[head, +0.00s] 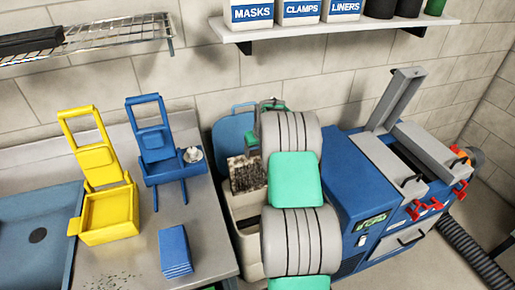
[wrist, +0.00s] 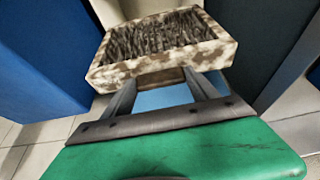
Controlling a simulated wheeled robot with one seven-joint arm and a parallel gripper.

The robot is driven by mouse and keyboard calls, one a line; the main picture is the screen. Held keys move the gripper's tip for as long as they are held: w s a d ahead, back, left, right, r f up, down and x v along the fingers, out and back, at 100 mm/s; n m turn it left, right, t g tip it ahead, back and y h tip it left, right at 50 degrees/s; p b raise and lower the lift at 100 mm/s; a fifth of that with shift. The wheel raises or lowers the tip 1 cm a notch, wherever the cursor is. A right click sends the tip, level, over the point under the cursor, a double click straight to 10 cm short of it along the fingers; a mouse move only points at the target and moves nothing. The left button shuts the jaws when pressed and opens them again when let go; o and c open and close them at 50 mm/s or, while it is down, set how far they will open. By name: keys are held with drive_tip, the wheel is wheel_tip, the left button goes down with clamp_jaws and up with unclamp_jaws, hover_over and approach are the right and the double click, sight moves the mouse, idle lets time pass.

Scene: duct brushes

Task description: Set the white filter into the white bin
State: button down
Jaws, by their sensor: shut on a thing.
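The white filter (head: 247,173) has a mottled white-and-brown frame around dark, bristly-looking pleats. It also shows in the wrist view (wrist: 160,66), tilted, in front of my gripper. My gripper (wrist: 164,88) is shut on its near edge. The white bin (head: 246,240), an off-white open box, stands right of the table in the head view. The filter appears over its opening there; I cannot tell how far above the rim it is. My arm hides the bin's right part and most of my gripper in the head view.
A blue machine (head: 358,200) stands right of the bin. The steel table (head: 130,262) on the left holds a yellow stand (head: 108,215), a blue stand (head: 160,168) and a blue block (head: 174,250). A blue rounded panel (head: 234,135) is behind the bin.

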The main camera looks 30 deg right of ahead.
wheel_tip(320, 180, down, 31)
drive_tip(key=b, duration=2.1)
drive_tip(key=shift+r+b, duration=0.15)
drive_tip(key=shift+b, duration=0.2)
drive_tip(key=shift+c, duration=0.8)
unclamp_jaws()
drive_tip(key=shift+w+r+p+v, duration=0.2)
drive_tip(key=shift+p+v, duration=0.5)
drive_tip(key=shift+v, duration=1.35)
drive_tip(key=shift+w+p+v, duration=0.3)
drive_tip(key=shift+p+v, duration=0.35)
drive_tip(key=shift+v, duration=1.45)
drive_tip(key=shift+w+r+p+v, duration=0.1)
drive_tip(key=shift+w+p+v, duration=0.4)
drive_tip(key=shift+v, duration=1.55)
drive_tip(key=shift+s+d, duration=0.2)
drive_tip(key=shift+s, duration=0.05)
